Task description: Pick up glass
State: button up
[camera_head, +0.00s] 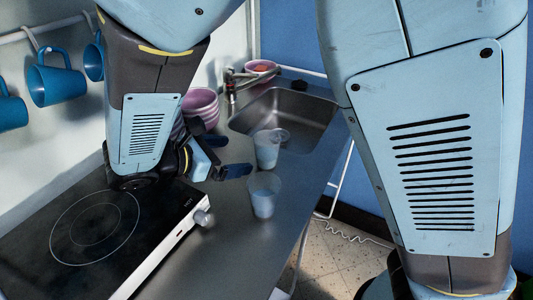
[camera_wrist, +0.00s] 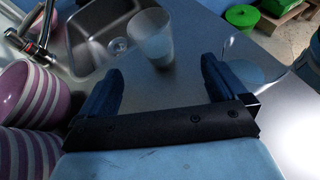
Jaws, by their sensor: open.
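Two clear glasses stand upright on the metal counter in the head view: a nearer glass (camera_head: 264,194) close to the counter's front edge, and a farther glass (camera_head: 267,150) by the sink. My gripper (camera_head: 243,155) is open and empty, just left of the two glasses. In the wrist view the open fingers of my gripper (camera_wrist: 160,85) point towards the counter. One glass (camera_wrist: 151,38) shows beyond and between the fingertips, apart from them. The other glass (camera_wrist: 245,65) is faint and see-through, beside the right finger and partly hidden by it.
The sink (camera_head: 290,112) with a tap (camera_head: 232,85) lies behind the glasses, and a small clear item sits at its rim. Striped bowls (camera_wrist: 30,95) stand left of my gripper. A black hob (camera_head: 95,230) is at the front left. Blue mugs (camera_head: 58,78) hang on the wall rail.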

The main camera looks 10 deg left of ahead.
aim_at(258, 157)
jog(key=shift+s+a+f+n+t, duration=0.15)
jog(key=shift+a+f+n, duration=0.15)
jog(key=shift+f, duration=0.15)
jog(key=shift+s+a+f+n+t, duration=0.1)
jog(key=shift+a+f+n+t, duration=0.05)
jog(key=shift+f+n, duration=0.2)
jog(key=shift+f, duration=0.25)
jog(key=shift+w+d+f, duration=0.1)
jog(key=shift+w+f, duration=0.05)
jog(key=shift+w, duration=0.05)
jog(key=x, duration=0.8)
jog(key=shift+w+d, duration=0.15)
jog(key=shift+r+x, duration=0.15)
jog(key=shift+x, duration=1.1)
jog(key=shift+r+x, duration=0.15)
jog(key=shift+x, duration=1.05)
jog(key=shift+w, duration=0.1)
jog(key=shift+c, duration=0.4)
jog(key=c, duration=1.2)
jog(key=shift+o, duration=0.2)
